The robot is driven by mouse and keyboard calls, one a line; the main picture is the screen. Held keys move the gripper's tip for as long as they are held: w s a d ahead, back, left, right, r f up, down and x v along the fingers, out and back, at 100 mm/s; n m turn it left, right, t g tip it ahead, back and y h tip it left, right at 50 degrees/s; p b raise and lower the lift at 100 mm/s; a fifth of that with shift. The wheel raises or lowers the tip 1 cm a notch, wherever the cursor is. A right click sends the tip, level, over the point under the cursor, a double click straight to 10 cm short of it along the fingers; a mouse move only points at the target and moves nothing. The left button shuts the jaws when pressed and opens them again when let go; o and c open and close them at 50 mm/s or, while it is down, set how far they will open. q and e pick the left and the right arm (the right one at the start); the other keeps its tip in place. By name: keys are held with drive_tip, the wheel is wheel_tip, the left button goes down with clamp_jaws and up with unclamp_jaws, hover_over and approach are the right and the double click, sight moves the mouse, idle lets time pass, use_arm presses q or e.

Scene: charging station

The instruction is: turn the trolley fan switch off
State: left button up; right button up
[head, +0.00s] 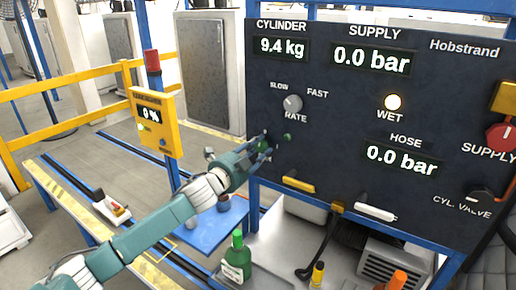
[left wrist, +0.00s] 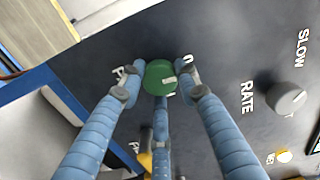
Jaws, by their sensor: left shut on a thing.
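A round green knob (left wrist: 160,77) with a light pointer mark sits on the dark panel (head: 340,120). Letters around it are partly hidden by my fingers, so I cannot read its label or tell its exact setting. My left gripper (left wrist: 156,88) is shut on this knob, with a finger on each side and one below. In the head view my left gripper (head: 264,148) reaches the panel's lower left part and mostly covers the knob. My right gripper is not in view.
A grey SLOW/FAST rate knob (head: 292,103) and a small green lamp (head: 287,136) are close by. Below stand a green bottle (head: 237,262) and a blue tray (head: 205,240). A yellow box reading 0 % (head: 153,121) stands left. The WET lamp (head: 393,102) is lit.

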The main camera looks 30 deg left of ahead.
use_arm(q)
drive_tip(key=shift+d+f+n, duration=0.2)
drive_tip(key=shift+n, duration=0.5)
drive_tip(key=o, duration=1.1)
drive_tip(key=shift+d+r, duration=0.15)
drive_tip(key=shift+r, duration=0.05)
